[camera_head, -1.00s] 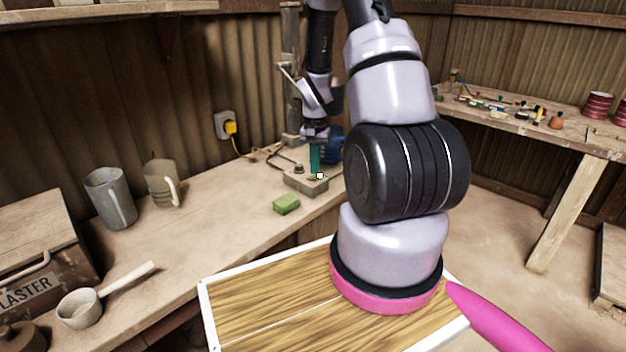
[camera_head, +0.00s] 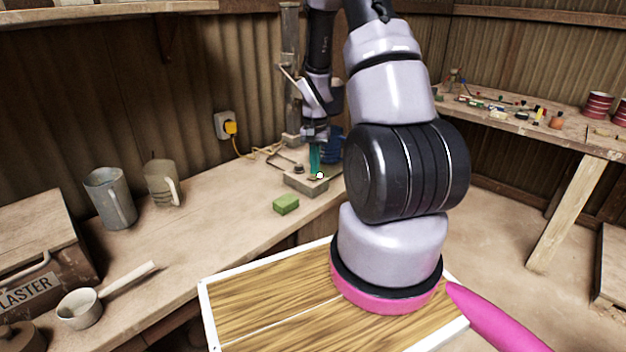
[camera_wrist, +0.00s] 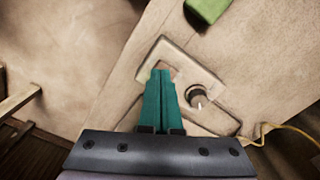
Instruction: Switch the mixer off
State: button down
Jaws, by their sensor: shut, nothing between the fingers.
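A pale control box (camera_head: 296,184) sits on the bench near its front edge and also shows in the wrist view (camera_wrist: 180,53). A dark round knob (camera_wrist: 197,97) with a pale mark is on its top, to the right of my fingers. My gripper (camera_wrist: 160,76) points down over the box with its teal fingers together and empty. The fingertips cover part of a reddish spot on the box; I cannot tell whether they touch it. In the head view my gripper (camera_head: 315,172) is beside a small white spot (camera_head: 320,175). A blue ribbed thing (camera_head: 331,146) stands behind, partly hidden.
A green block (camera_head: 286,204) lies in front of the box. A tall post (camera_head: 290,70) stands behind. A yellow plug (camera_head: 231,128) is in the wall socket, with a cord along the bench. Two jugs (camera_head: 109,198) and a ladle (camera_head: 82,308) are at left.

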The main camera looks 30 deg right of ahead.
jog(key=shift+f, duration=0.95)
dwell(0.6)
jog(key=shift+r, duration=3.5)
notch_tip(320, 180, up, 11)
jog(key=t, duration=0.2)
send_over(315, 178)
jog(key=s+a, duration=0.1)
jog(key=a, duration=0.2)
jog(key=s+a+r+n+t, duration=0.1)
jog(key=s+a+r, duration=0.1)
jog(key=r, duration=0.3)
jog(key=s+a+r+n+t, duration=0.1)
jog(key=s+a+r, duration=0.15)
jog(key=r, duration=0.25)
jog(key=s+a+r+n+t+y, duration=0.1)
jog(key=s+a+r, duration=0.2)
jog(key=s+r, duration=0.2)
jog(key=s+a+r+t+y, duration=0.1)
jog(key=s+a+r+t, duration=0.1)
jog(key=s+r, duration=0.4)
jog(key=s+a, duration=0.1)
jog(key=s, duration=0.2)
jog(key=shift+s+r+n, duration=0.2)
jog(key=shift+n, duration=0.2)
